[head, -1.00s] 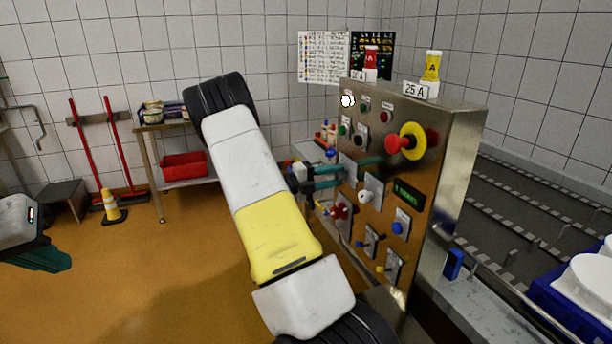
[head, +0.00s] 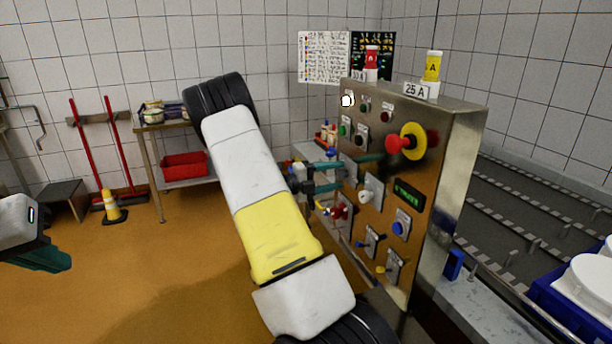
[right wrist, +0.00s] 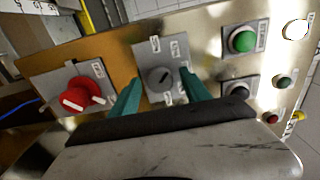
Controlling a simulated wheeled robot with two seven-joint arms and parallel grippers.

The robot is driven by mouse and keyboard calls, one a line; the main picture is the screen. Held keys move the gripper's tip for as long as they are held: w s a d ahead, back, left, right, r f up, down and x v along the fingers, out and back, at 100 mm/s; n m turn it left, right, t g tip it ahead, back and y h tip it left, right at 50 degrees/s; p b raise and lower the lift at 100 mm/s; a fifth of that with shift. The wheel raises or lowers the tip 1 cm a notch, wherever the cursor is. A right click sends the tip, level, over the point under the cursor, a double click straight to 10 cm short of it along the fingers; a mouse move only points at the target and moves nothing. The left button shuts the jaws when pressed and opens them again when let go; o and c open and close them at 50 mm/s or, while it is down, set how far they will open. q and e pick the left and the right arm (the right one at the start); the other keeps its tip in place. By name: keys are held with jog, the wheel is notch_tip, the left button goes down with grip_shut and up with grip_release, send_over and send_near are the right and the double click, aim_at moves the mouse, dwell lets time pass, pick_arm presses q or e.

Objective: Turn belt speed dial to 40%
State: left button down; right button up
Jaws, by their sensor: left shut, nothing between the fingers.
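The control panel (head: 385,150) stands right of centre in the head view. My right gripper (head: 345,176) is at the panel's left side, its teal fingers pointing at the panel face. In the right wrist view, my right gripper (right wrist: 161,88) is open. Its fingers are on either side of a dark grey round knob (right wrist: 160,78) on a labelled plate, with a gap each side. The labels are too small to read. A white dial (head: 365,196) sits left of a green display (head: 409,193); I cannot tell which dial sets belt speed. My left gripper (head: 42,258) is shut and empty at far left.
A red knob (right wrist: 80,97) and a green button (right wrist: 241,40) flank the grey knob. A red-and-yellow emergency stop (head: 408,141) sticks out of the panel. A conveyor (head: 530,210) and blue crate (head: 560,298) are to the right. The floor at left is mostly clear.

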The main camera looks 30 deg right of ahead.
jog(key=a, duration=0.7)
jog(key=shift+w+a, duration=0.4)
jog(key=shift+w, duration=0.05)
